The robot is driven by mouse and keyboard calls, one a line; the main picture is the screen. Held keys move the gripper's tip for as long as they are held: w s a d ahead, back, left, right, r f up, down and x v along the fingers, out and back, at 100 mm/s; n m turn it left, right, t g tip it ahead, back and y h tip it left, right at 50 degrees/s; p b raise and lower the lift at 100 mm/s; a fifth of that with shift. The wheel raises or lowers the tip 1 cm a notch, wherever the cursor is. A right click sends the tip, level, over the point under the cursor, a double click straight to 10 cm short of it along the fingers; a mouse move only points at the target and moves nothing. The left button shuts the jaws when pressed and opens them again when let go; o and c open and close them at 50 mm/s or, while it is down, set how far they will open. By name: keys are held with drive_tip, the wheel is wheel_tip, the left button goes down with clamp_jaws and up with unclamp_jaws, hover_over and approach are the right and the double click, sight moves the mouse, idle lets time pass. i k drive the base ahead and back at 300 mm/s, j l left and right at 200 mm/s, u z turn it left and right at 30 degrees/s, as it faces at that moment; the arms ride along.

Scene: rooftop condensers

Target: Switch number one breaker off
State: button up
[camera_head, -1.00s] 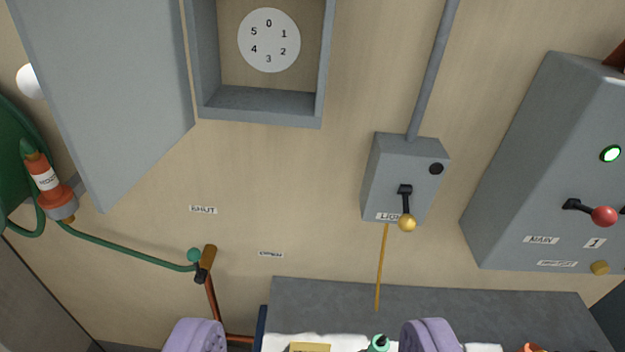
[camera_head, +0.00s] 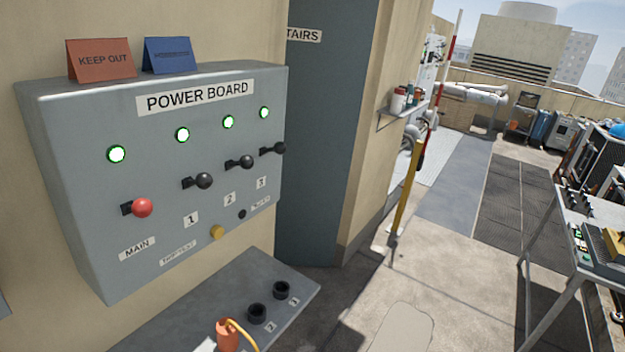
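The grey power board (camera_head: 72,190) hangs on the wall at left. The number one breaker lever (camera_head: 203,181) has a black knob and sticks out to the right above the label 1 (camera_head: 191,219). The green lamp above it (camera_head: 183,135) is lit. To its left is the red-knobbed MAIN lever (camera_head: 142,208). To its right are the black number two lever (camera_head: 245,162) and number three lever (camera_head: 278,149). All these levers stick out to the right, and the lamps above them are lit green. My gripper is not in view.
A yellow knob (camera_head: 216,232) sits below the levers. A grey ledge (camera_head: 215,293) under the board carries an orange plug (camera_head: 228,335) and black sockets 2 and 3. KEEP OUT (camera_head: 103,60) and blue (camera_head: 168,55) signs stand on top. Open paving (camera_head: 440,260) lies right, before a metal-legged table (camera_head: 575,275).

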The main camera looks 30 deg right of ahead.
sight(204, 181)
drive_tip(key=z, duration=0.25)
drive_tip(key=i+j, duration=1)
drive_tip(key=i+z, duration=0.05)
